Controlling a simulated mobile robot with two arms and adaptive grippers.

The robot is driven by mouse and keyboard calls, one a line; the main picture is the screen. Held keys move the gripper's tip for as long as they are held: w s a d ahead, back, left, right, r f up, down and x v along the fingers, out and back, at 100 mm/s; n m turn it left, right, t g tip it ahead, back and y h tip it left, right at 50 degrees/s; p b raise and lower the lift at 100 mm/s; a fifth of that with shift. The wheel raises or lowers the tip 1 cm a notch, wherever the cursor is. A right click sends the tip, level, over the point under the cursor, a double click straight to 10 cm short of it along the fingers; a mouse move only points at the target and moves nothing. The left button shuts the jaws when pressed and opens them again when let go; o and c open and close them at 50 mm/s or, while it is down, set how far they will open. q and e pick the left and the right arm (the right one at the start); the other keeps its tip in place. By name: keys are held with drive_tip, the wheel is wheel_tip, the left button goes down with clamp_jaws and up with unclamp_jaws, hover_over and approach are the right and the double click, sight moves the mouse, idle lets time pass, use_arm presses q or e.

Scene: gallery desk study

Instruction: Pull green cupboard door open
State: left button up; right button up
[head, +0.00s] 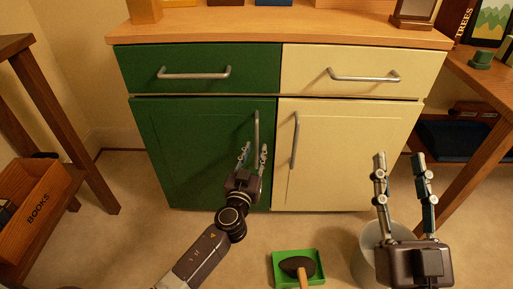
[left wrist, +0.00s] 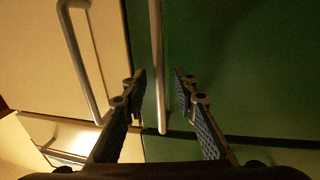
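The green cupboard door (head: 190,150) is the lower left door of the cabinet and looks shut. Its upright metal handle (head: 256,128) is near the door's right edge. My left gripper (head: 254,149) is open in front of the handle's lower part. In the left wrist view the green door's handle (left wrist: 158,70) runs down between the two open fingertips (left wrist: 159,75), and I see no finger touching it. My right gripper (head: 399,160) is open and empty, in front of the cream door's right side.
The cream door (head: 350,160) with its own upright handle (head: 295,140) is just right. Drawers with bar handles (head: 194,73) are above. A green tray (head: 283,256) holding a dark-headed tool and a pale bin (head: 368,262) stand on the floor. A wooden books crate (head: 38,210) is at left.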

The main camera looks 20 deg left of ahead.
use_arm(q)
drive_tip(key=shift+w, duration=1.1)
clamp_jaws()
